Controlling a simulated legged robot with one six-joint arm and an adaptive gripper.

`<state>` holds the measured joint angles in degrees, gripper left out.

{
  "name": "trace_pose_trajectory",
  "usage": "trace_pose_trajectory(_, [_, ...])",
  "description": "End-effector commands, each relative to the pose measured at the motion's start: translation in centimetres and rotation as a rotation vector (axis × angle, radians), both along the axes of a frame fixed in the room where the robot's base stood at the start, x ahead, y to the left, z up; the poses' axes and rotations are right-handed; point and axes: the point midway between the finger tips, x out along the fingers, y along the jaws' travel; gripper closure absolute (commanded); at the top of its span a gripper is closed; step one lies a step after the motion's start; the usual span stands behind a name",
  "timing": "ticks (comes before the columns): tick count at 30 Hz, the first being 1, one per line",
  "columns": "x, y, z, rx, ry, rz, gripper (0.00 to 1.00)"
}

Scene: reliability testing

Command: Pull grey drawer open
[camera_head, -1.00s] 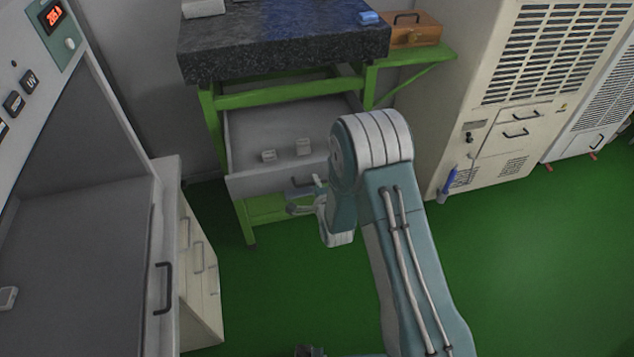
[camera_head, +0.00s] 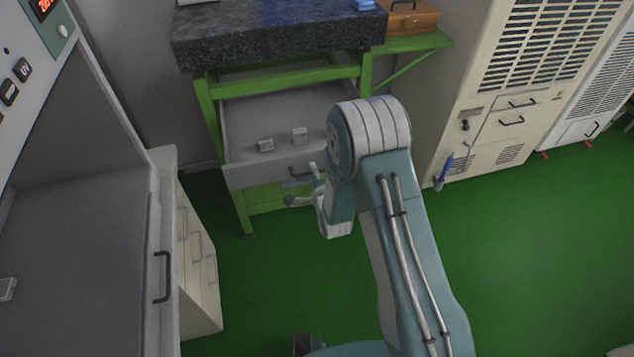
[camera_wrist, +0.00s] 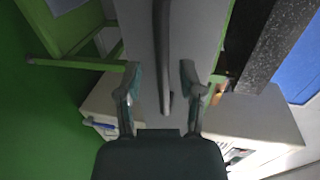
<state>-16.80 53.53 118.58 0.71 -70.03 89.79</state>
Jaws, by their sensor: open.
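The grey drawer (camera_head: 275,123) stands pulled out from under the dark stone-topped bench in the head view. My gripper (camera_head: 302,187) is open, just in front of the drawer front. In the wrist view my gripper (camera_wrist: 160,68) has its fingers apart, one on each side of the handle (camera_wrist: 163,55), with visible gaps. The grey drawer front (camera_wrist: 190,30) fills the upper middle there.
The green bench frame (camera_head: 290,78) surrounds the drawer. A grey cabinet with drawers (camera_head: 198,265) stands at left, and a cream vented cabinet (camera_head: 500,125) at right. A wooden box (camera_head: 412,20) sits on the green side shelf. Green floor (camera_head: 520,250) is clear at right.

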Motion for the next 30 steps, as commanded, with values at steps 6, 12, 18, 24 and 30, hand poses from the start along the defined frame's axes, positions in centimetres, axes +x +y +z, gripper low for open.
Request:
trace_pose_trajectory(6, [-3.7,-1.0,0.8,-0.001,0.002,0.0,0.5])
trace_pose_trajectory(12, [-7.6,-2.0,1.5,-0.003,0.004,0.001,0.5])
trace_pose_trajectory(18, [-10.0,-2.6,2.1,-0.003,0.003,0.001,0.5])
trace_pose_trajectory(24, [-10.6,-2.8,2.2,-0.003,0.003,0.001,0.5])
trace_pose_trajectory(30, [-10.6,-2.8,2.2,-0.003,0.003,0.001,0.5])
